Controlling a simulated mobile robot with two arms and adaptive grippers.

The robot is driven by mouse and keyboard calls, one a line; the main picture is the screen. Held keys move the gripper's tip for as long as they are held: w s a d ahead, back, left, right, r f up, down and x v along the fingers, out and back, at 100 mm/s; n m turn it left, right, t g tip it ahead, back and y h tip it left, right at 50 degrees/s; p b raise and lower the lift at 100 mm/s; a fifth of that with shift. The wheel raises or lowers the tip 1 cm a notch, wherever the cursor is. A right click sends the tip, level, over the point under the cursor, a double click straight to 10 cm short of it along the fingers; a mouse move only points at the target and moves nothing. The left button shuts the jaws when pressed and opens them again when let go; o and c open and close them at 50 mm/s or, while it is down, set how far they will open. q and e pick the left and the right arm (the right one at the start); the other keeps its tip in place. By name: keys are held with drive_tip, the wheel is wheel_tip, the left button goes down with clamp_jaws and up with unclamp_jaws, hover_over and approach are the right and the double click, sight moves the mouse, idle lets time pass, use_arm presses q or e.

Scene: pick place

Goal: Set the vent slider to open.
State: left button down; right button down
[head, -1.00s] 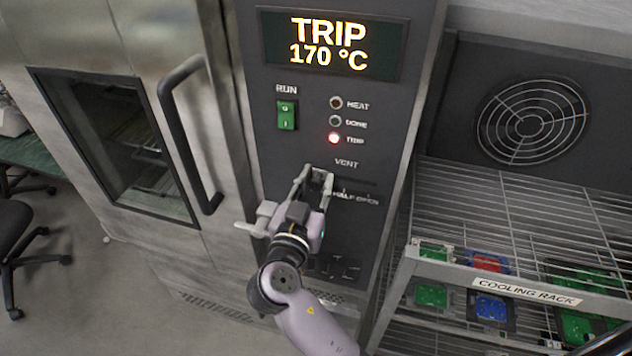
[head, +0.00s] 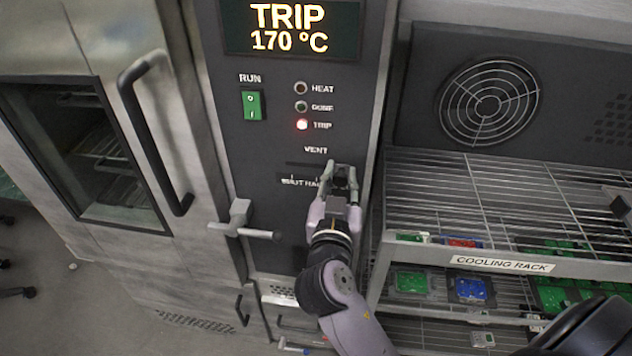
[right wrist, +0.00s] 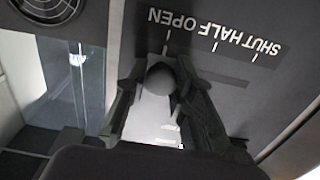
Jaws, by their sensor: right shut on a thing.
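The vent slider is on the dark oven panel under the VENT label (head: 315,150). Its slot (head: 305,163) runs left to right, with SHUT and HALF readable below it in the head view. My right gripper (head: 342,178) is at the slot's right end, hiding the OPEN label there. In the right wrist view the scale is upside down, and the rounded slider knob (right wrist: 160,78) sits between my fingers, roughly in line with the OPEN tick. The gripper is shut on the knob. My left gripper is not in view.
A green RUN switch (head: 251,105) and an oven door handle (head: 150,140) are to the left. The wire cooling rack (head: 480,190) stands close on the right.

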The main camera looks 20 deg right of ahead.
drive_tip(key=shift+d+r, duration=0.1)
drive_tip(key=shift+d, duration=0.05)
drive_tip(key=c, duration=1.8)
unclamp_jaws()
drive_tip(key=o, duration=0.4)
drive_tip(key=shift+s+d, duration=0.1)
drive_tip(key=shift+d, duration=0.05)
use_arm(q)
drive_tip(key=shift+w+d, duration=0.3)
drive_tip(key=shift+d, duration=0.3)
use_arm(e)
drive_tip(key=shift+o, duration=0.2)
drive_tip(key=shift+s+a, duration=0.2)
drive_tip(key=shift+a, duration=0.05)
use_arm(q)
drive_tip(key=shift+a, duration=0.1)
use_arm(e)
drive_tip(key=v, duration=0.7)
